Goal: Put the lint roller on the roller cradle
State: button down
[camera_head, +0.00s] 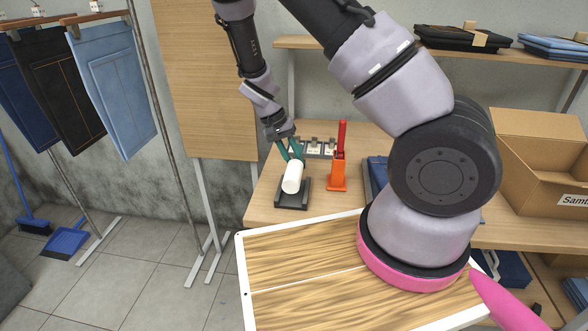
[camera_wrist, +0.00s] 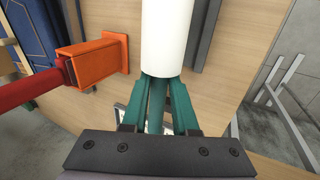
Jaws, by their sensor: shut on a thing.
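The lint roller (camera_head: 292,178) is a white cylinder, tilted, with its lower end over the roller cradle. It also fills the top middle of the wrist view (camera_wrist: 168,38). The roller cradle (camera_head: 292,203) is a dark tray on the wooden table; part of its dark edge shows beside the roller in the wrist view (camera_wrist: 206,28). My gripper (camera_head: 291,150) has teal fingers and is shut on the roller's upper end; the fingers also show in the wrist view (camera_wrist: 160,105). I cannot tell whether the roller touches the cradle.
An orange holder (camera_head: 338,174) with a red upright piece stands right of the cradle; it shows at left in the wrist view (camera_wrist: 102,62). A small rack (camera_head: 318,150) is behind. Folded blue cloth (camera_head: 376,170) lies right. The table's left edge is near the cradle.

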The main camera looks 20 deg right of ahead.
jog(key=shift+f, duration=1.65)
jog(key=shift+f, duration=0.15)
jog(key=c, duration=1)
grip_release()
jog(key=shift+o, duration=0.2)
jog(key=v, duration=1.2)
jog(key=shift+r, duration=0.3)
